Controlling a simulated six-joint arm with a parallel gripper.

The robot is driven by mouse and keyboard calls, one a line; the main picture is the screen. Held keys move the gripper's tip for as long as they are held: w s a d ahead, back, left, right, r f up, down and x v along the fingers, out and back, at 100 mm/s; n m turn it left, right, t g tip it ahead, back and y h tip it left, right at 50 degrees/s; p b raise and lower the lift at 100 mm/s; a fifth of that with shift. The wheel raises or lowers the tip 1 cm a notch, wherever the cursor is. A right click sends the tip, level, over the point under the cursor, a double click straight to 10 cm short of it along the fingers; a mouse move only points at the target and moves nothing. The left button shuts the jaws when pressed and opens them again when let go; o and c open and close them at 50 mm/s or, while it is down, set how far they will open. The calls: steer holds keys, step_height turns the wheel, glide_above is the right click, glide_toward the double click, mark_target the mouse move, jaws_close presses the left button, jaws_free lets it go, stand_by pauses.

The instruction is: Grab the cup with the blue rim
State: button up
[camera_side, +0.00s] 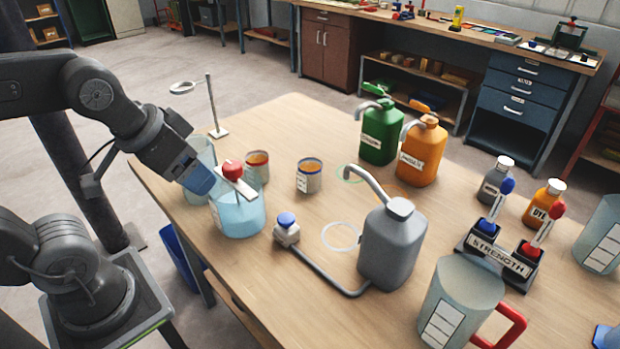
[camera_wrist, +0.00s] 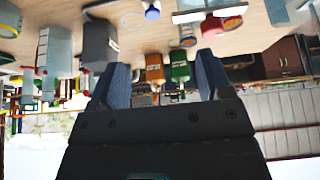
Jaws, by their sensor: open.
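Two small cups with orange contents stand on the wooden table in the side view. One cup (camera_side: 309,180) is grey with a white label and a thin rim that looks bluish. The other cup (camera_side: 259,172) stands left of it, with a reddish-orange rim, partly behind the beaker. My gripper (camera_side: 198,182) is open, with blue fingers, at the table's left edge beside the beaker. It is left of both cups and apart from them. In the wrist view, which is upside down, its fingers (camera_wrist: 162,64) are spread with nothing held between them.
A beaker of blue liquid (camera_side: 237,218) stands close by my gripper, with a bar and red knob (camera_side: 232,170) on top. A grey bottle (camera_side: 392,245) with a hose, green jug (camera_side: 379,135) and orange jug (camera_side: 422,155) stand further right. Bare table lies behind the cups.

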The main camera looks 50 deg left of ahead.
steer(key=shift+o, duration=1.4)
steer(key=shift+r, duration=0.1)
